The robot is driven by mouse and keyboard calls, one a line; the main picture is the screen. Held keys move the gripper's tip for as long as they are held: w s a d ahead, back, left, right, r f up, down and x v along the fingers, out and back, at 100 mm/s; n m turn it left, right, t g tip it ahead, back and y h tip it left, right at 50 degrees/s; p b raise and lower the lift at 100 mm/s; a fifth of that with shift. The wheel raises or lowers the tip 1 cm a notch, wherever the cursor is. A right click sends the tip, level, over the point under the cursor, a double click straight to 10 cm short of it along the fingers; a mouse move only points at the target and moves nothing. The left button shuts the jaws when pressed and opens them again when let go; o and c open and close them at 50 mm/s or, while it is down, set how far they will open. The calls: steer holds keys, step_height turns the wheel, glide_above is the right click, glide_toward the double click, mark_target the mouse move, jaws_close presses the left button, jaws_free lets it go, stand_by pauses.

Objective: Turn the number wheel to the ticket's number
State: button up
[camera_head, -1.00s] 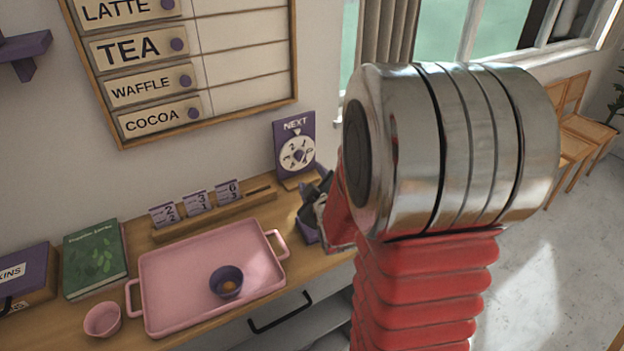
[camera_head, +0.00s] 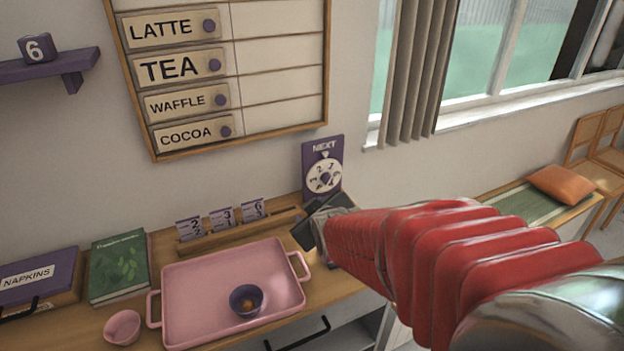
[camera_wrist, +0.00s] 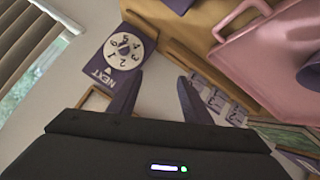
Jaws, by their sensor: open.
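The number wheel is a white dial (camera_head: 322,177) on a purple stand (camera_head: 337,150) marked NEXT, upright at the back of the counter. In the wrist view the dial (camera_wrist: 124,51) appears upside down; I cannot surely tell the digit at its pointer. Tickets stand in a wooden rack: a 2 (camera_head: 190,229), a 3 (camera_head: 222,218) and a 6 (camera_head: 253,208). My gripper (camera_wrist: 157,92) is open and empty, its dark fingers spread. One fingertip overlaps the edge of the NEXT stand in the wrist view; contact is unclear. In the head view the gripper (camera_head: 325,218) is just in front of the wheel.
A pink tray (camera_head: 195,300) holding a purple cup (camera_head: 246,300) lies left of my arm. A pink cup (camera_head: 122,327), green book (camera_head: 118,268) and napkin box (camera_head: 40,282) are further left. The menu board (camera_head: 240,150) hangs above. A 6 block (camera_head: 37,48) sits on a shelf.

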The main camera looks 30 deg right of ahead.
steer(key=s+a+r+m+g+y, duration=0.1)
steer(key=s+a+r+g, duration=0.1)
steer(key=s+a, duration=0.5)
steer(key=s+a+r+m+g+y, duration=0.2)
steer(key=s+a, duration=0.5)
steer(key=s, duration=0.5)
steer(key=shift+s+r+g, duration=0.15)
steer(key=shift+r+g, duration=0.05)
steer(key=shift+g, duration=0.5)
